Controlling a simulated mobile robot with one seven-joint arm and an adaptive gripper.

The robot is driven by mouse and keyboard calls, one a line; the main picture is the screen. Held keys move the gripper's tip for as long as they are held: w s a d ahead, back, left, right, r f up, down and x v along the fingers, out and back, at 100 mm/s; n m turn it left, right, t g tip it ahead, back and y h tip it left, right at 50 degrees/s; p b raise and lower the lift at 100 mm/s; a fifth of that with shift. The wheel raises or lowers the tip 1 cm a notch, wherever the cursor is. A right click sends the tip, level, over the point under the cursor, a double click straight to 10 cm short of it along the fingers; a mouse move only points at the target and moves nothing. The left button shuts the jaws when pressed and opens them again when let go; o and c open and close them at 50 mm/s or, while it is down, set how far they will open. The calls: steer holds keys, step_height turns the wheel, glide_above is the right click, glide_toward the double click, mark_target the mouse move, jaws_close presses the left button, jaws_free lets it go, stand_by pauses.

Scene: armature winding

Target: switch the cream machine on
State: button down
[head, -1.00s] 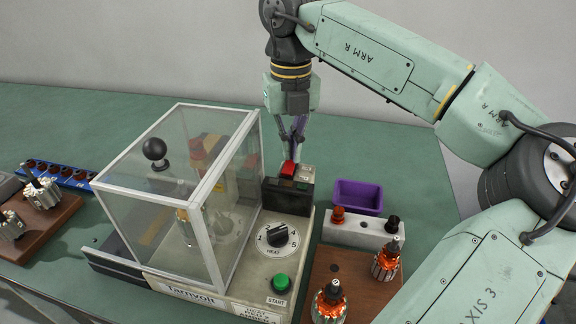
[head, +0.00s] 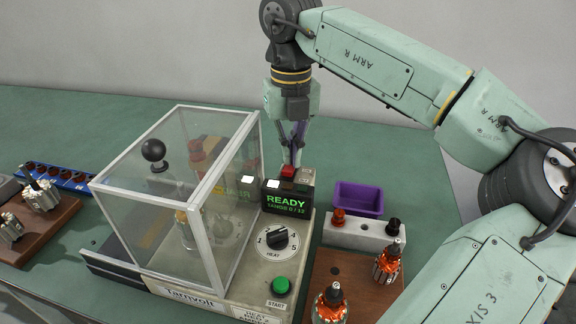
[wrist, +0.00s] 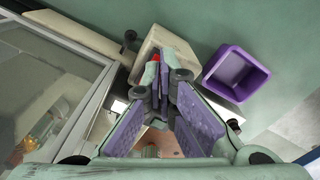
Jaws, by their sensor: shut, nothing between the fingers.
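The cream machine (head: 238,300) stands on the green bench with a clear guard box over its left part. Its display (head: 287,198) is lit and reads READY in green letters. A red switch (head: 288,172) sits on the block behind the display; a bit of red also shows in the wrist view (wrist: 156,58). My gripper (head: 294,160) points down at the red switch, shut and empty, its tips at or just above it. I cannot tell if they touch. A heat dial (head: 278,238) and a green start button (head: 281,285) are on the front.
A purple bin (head: 358,198) stands right of the machine. In front of it are a grey block with terminals (head: 365,232) and a brown board (head: 335,270) with copper-wound armatures. A blue rack (head: 58,175) and another brown board (head: 62,212) lie at left.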

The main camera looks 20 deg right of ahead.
step_height(320, 180, up, 7)
steer(key=p, duration=0.4)
steer(key=shift+f, duration=0.15)
stand_by(0.5)
